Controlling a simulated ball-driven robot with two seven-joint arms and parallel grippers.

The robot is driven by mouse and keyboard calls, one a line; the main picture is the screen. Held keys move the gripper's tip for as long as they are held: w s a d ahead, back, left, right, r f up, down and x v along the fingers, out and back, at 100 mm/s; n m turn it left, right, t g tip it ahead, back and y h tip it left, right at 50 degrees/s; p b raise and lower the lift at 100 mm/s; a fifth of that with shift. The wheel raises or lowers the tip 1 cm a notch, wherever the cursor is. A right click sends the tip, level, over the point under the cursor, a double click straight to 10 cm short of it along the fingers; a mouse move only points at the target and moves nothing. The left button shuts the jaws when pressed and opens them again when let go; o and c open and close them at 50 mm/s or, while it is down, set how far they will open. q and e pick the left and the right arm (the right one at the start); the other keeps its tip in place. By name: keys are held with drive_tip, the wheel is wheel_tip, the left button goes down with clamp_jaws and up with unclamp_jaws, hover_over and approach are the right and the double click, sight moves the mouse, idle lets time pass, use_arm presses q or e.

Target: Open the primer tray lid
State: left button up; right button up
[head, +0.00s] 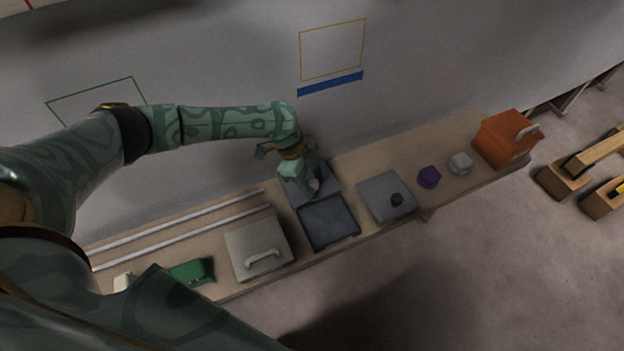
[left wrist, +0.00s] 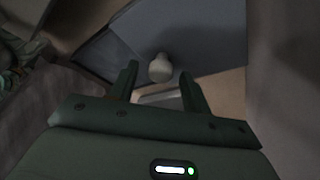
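A dark blue-grey tray (head: 329,224) sits on the bench near the middle of the head view, its shallow inside showing. A grey-blue lid panel (head: 326,190) is at its back edge, swung back from the tray. The lid's pale round knob (left wrist: 160,68) shows in the left wrist view. My left gripper (head: 313,187) is at the lid. In the left wrist view its fingers (left wrist: 159,75) are apart, with the knob between their tips and gaps on both sides. My arm and gripper hide part of the lid. My right gripper is not in view.
A beige box (head: 255,243) with a handle stands left of the tray. A grey box (head: 378,189) with a black knob stands right. Beyond are a purple piece (head: 429,177), a pale grey piece (head: 460,163) and an orange box (head: 505,139). White rods and a green item (head: 190,272) lie left.

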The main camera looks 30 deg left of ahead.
use_arm(q)
drive_tip(key=p+v, duration=0.6)
drive_tip(key=v, duration=1)
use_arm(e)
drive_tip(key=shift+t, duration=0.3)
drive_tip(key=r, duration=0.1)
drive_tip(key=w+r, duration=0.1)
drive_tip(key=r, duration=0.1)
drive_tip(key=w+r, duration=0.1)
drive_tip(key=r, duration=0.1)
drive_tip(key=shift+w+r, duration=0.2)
use_arm(q)
drive_tip(key=shift+r, duration=0.1)
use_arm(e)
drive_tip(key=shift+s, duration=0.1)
